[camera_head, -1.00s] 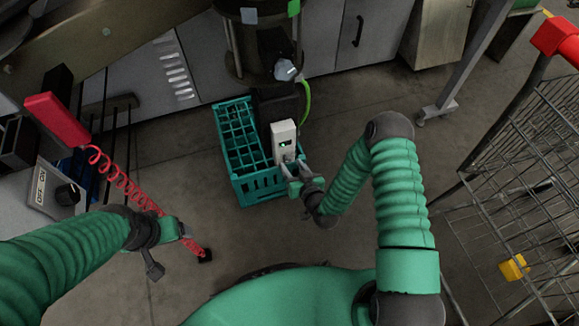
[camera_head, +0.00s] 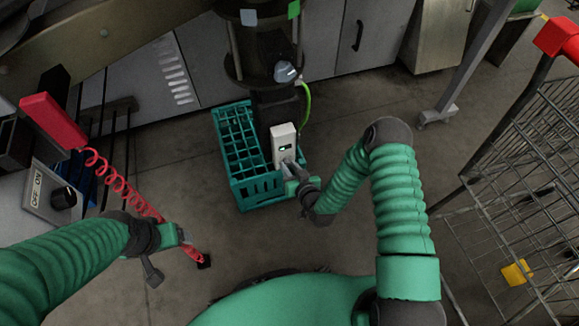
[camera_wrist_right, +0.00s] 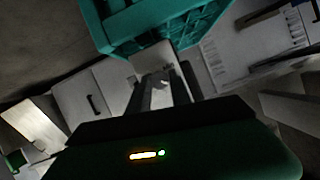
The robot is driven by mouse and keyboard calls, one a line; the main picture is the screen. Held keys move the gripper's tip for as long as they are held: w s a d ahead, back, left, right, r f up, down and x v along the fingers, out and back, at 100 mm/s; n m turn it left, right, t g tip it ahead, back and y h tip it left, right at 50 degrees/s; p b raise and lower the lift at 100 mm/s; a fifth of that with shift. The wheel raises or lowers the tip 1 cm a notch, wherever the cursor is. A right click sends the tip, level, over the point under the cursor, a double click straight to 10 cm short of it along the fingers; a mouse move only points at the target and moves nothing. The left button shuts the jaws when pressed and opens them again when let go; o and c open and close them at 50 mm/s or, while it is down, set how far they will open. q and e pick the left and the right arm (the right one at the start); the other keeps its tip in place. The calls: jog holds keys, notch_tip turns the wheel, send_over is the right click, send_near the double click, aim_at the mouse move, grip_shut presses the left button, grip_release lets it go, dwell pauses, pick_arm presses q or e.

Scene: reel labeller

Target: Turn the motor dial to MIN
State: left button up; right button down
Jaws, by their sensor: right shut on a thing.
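The white motor control box (camera_head: 284,139) with a small lit green display stands at the right side of the teal crate. My right gripper (camera_head: 288,168) is at the lower front of this box, shut on what looks like its dial. In the right wrist view, the two fingers (camera_wrist_right: 160,90) converge on a small light part at the box (camera_wrist_right: 148,60). The dial is mostly hidden by the fingers, and its marks and setting cannot be read. My left gripper (camera_head: 186,236) is low at the left, away from the box; its jaws are too small to read.
The teal crate (camera_head: 262,190) stands on the floor beside the box. At the left are a red coiled cord (camera_head: 120,183) and a switch box with a black knob (camera_head: 63,198). A wire cart (camera_head: 520,180) stands at the right.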

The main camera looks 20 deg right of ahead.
jog(key=shift+a+r+n+h+p, duration=0.15)
jog(key=shift+n+h+p, duration=0.15)
jog(key=shift+n+p, duration=0.35)
jog(key=shift+n+h+p, duration=0.6)
jog(key=shift+n+p, duration=0.05)
jog(key=shift+p, duration=0.25)
jog(key=shift+a+n+h+p, duration=0.15)
jog(key=shift+n+h+p, duration=0.4)
jog(key=shift+n, duration=0.25)
jog(key=shift+s+f+n+t+h, duration=0.1)
jog(key=shift+f+n+t+h, duration=0.2)
jog(key=shift+n+h, duration=0.6)
jog(key=c, duration=1.2)
grip_release()
jog(key=shift+o, duration=0.2)
jog(key=shift+r, duration=0.1)
